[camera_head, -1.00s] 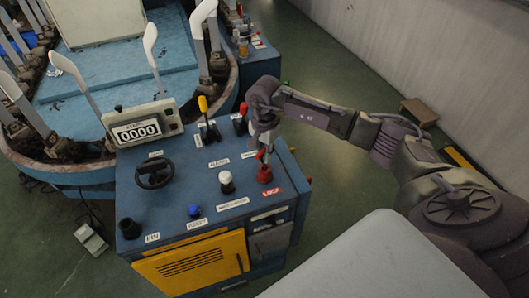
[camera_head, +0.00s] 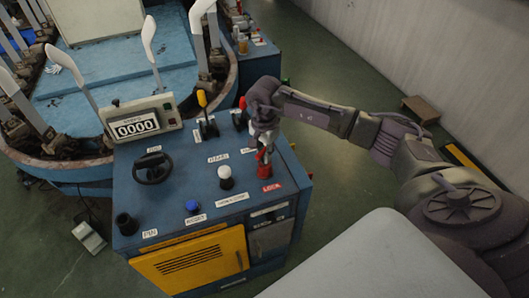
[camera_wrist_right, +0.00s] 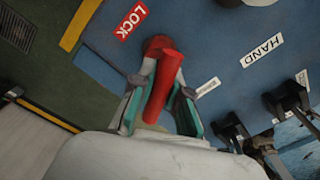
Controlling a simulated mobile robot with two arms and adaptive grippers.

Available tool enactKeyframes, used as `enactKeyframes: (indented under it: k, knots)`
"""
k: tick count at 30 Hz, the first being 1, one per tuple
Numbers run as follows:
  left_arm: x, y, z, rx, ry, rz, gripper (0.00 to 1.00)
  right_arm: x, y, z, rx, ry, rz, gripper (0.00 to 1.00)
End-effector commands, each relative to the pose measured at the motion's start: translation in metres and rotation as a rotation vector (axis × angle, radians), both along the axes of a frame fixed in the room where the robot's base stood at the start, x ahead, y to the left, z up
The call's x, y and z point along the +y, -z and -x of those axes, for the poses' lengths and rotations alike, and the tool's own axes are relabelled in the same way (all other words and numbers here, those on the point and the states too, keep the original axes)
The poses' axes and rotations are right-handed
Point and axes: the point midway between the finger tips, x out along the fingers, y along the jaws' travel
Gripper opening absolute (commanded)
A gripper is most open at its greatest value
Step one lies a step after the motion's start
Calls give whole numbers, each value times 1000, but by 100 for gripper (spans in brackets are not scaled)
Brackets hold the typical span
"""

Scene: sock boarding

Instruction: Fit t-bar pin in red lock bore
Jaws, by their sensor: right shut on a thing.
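My right gripper (camera_head: 264,153) is over the red lock bore (camera_head: 264,171) on the right side of the blue console. In the right wrist view its fingers (camera_wrist_right: 160,95) are shut on the red t-bar pin (camera_wrist_right: 161,84), whose red bar lies between the pads. The red lock bore shows just beyond the bar in the right wrist view (camera_wrist_right: 156,42), beside the LOCK label. The bar covers the pin's lower end, so I cannot tell whether it is in the bore. My left gripper is not in view.
The blue console (camera_head: 170,195) carries a black PIN holder (camera_head: 127,224), a blue RESET button (camera_head: 192,207), a white knob (camera_head: 226,177), a black handwheel (camera_head: 153,168) and levers (camera_head: 206,115). A display (camera_head: 140,126) stands behind. White sock boards (camera_head: 148,38) rise beyond it.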

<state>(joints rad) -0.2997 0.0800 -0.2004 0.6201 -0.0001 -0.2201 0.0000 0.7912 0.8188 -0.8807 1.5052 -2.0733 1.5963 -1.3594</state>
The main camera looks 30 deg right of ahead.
Motion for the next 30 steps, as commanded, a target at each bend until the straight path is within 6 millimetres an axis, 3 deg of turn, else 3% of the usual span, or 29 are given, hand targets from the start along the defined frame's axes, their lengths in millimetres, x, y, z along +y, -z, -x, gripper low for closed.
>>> enactKeyframes:
  k: [9,10,15,25,30]
  knots:
    - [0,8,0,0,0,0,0,0,9,0,0,0,0,0]
    - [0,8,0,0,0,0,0,0,9,0,0,0,0,16]
    - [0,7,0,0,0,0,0,0,8,0,0,0,0,44]
    - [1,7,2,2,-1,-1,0,0,6,0,0,0,0,44]
    - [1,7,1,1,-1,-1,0,0,-16,-1,-4,0,1,44]
